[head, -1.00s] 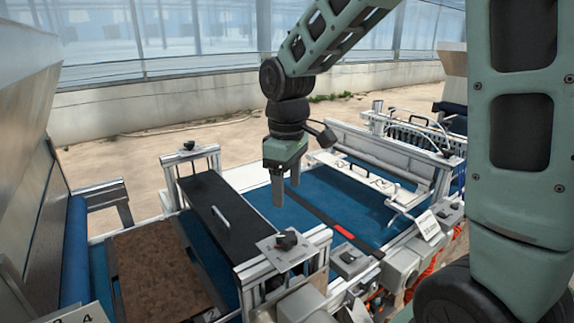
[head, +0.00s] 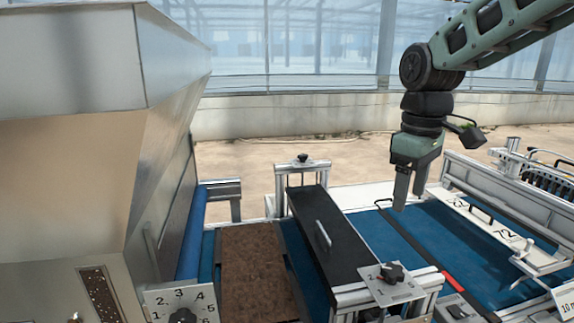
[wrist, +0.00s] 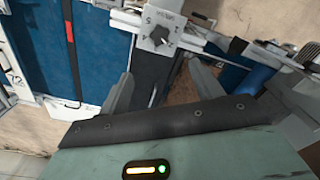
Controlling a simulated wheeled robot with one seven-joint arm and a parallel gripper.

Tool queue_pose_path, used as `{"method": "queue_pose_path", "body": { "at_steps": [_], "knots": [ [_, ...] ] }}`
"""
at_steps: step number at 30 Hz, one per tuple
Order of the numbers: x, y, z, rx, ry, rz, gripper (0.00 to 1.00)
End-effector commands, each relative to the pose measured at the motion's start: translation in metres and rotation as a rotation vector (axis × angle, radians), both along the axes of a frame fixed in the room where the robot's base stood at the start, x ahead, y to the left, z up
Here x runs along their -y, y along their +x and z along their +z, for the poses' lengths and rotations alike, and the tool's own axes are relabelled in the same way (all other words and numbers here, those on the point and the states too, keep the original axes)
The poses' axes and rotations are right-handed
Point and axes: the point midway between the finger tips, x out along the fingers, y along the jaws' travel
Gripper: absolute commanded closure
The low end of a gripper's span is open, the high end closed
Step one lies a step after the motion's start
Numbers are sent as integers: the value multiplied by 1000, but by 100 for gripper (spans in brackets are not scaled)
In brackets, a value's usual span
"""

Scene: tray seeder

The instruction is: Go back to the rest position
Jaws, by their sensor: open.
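My gripper (head: 411,187) hangs from my arm at the upper right of the head view, fingers pointing down. It is open and empty, above the blue conveyor belt (head: 449,222) of the seeder, to the right of the black cover (head: 325,235). In the wrist view its two fingers (wrist: 160,95) stand apart with nothing between them. A dial plate with a black knob (wrist: 158,36) shows beyond the fingers there. No rest position is marked in these views.
A large metal hopper (head: 165,140) fills the left of the head view. A brown soil-filled tray (head: 255,270) lies on the belt beside the cover. A numbered dial (head: 182,312) is at the bottom. Frames with knobs rise around the belt. Open floor (head: 240,165) lies behind the machine.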

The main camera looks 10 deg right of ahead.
Motion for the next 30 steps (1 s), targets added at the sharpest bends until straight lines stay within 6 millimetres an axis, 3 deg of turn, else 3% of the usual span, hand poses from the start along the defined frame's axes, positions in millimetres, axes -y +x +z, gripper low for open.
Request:
{"method": "queue_pose_path", "body": {
  "at_steps": [4,7,12,15,18,21,30],
  "knots": [
    [-29,-11,-19,0,8,27,35],
    [-72,-35,-49,1,22,60,35],
    [-143,-102,-107,0,42,117,35],
    [-167,-143,-135,-1,48,139,35],
    [-178,-175,-155,-2,52,153,35],
    [-182,-193,-165,0,53,157,35],
    [-183,-198,-167,1,54,155,35]
  ]
}}
